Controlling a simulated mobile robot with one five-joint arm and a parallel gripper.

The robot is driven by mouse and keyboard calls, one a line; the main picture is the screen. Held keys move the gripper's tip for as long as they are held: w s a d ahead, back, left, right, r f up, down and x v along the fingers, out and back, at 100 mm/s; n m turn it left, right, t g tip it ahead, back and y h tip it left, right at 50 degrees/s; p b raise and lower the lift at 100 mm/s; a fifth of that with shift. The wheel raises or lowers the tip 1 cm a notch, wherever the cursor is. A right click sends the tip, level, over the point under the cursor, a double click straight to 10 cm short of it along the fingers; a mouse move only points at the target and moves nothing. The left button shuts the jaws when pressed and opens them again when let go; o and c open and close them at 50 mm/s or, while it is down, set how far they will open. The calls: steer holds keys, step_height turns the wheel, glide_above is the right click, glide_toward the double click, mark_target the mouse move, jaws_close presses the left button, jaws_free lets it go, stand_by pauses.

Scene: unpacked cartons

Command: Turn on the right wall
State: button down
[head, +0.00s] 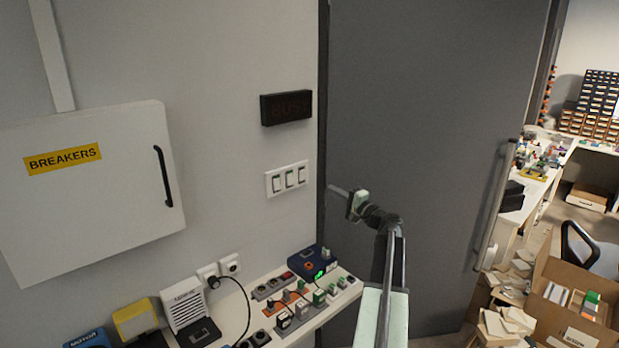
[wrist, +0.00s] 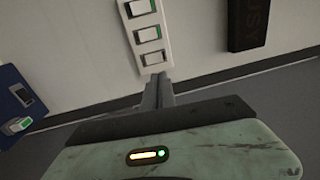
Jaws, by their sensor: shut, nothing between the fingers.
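A white wall plate (head: 278,190) carries three rocker switches in a row, right of the breaker box. Its right rocker (head: 302,174) is the one closest to my gripper. In the wrist view the plate is turned on its side, and this rocker (wrist: 153,58) is the lowest, just beyond my fingertips. The other two rockers show a green edge there; I see no clear green on this one. My gripper (head: 333,189) is shut and empty, a little right of the plate and apart from it in the head view. Its closed fingers (wrist: 158,80) show in the wrist view.
A dark sign (head: 286,108) hangs above the plate. A grey door (head: 430,130) stands right behind my arm. The breaker box (head: 90,200) is at left. A shelf below holds sockets, plugs and a blue box (head: 308,262). Open cartons (head: 565,310) sit at lower right.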

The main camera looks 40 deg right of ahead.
mark_target(303, 172)
steer(key=w, duration=0.4)
steer(key=w+r+p, duration=0.1)
steer(key=w, duration=0.3)
steer(key=w+d, duration=0.1)
steer(key=w, duration=0.3)
steer(key=shift+w+r+p, duration=0.3)
steer(key=shift+w, duration=0.6)
